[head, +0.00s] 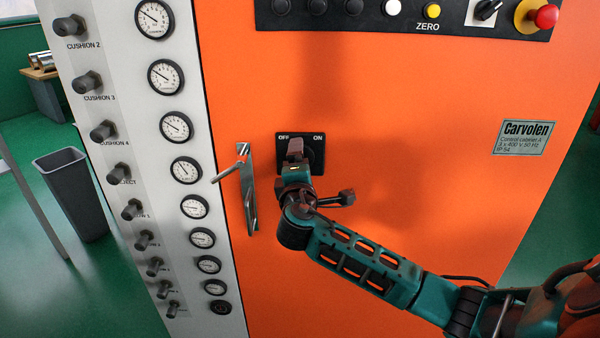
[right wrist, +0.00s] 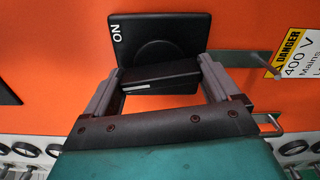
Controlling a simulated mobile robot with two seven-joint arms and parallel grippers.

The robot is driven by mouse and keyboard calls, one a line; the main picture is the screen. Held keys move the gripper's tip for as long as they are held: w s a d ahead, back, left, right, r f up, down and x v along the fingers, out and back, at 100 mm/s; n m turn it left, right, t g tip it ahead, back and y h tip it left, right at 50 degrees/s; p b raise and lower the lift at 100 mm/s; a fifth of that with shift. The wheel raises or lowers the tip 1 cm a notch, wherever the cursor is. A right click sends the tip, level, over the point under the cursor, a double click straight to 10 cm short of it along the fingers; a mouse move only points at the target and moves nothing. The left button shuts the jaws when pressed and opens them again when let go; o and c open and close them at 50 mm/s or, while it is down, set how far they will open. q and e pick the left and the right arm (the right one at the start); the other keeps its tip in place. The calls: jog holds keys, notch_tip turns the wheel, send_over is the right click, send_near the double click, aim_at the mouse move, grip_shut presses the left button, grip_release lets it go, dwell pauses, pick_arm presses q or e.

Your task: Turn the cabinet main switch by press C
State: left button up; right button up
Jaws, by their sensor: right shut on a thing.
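The main switch is a black square plate (head: 318,141) marked OFF at left and ON at right, on the orange cabinet front. The plate also shows in the right wrist view (right wrist: 185,24), with its ON mark turned sideways. A black handle (right wrist: 160,76) stands out from the plate between the two fingers of my right gripper (right wrist: 160,68), which is shut on it. In the head view my right gripper (head: 296,152) covers most of the handle, so I cannot tell which mark it points to. My left gripper is out of view.
A metal door handle (head: 250,200) with a lever sits just left of the switch. A white panel of gauges and knobs (head: 130,165) stands further left. A red emergency button (head: 546,16) and a button strip (head: 445,12) run along the top.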

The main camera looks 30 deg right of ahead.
jog(key=m, duration=0.1)
jog(key=m+b, duration=0.2)
jog(key=shift+f+m, duration=0.25)
jog(key=shift+m, duration=0.15)
jog(key=shift+m+b, duration=0.75)
jog(key=shift+m, duration=0.15)
jog(key=shift+m+b, duration=0.45)
jog(key=shift+m, duration=0.45)
jog(key=shift+r+m+b, duration=0.1)
jog(key=shift+m+b, duration=0.3)
jog(key=shift+m, duration=0.3)
jog(key=shift+r+m+b, duration=0.1)
jog(key=shift+m+b, duration=0.3)
jog(key=shift+m, duration=0.5)
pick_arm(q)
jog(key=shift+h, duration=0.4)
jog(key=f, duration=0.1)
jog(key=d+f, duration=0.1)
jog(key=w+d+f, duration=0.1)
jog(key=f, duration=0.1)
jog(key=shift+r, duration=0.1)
pick_arm(e)
jog(key=shift+m, duration=0.3)
jog(key=o, duration=0.8)
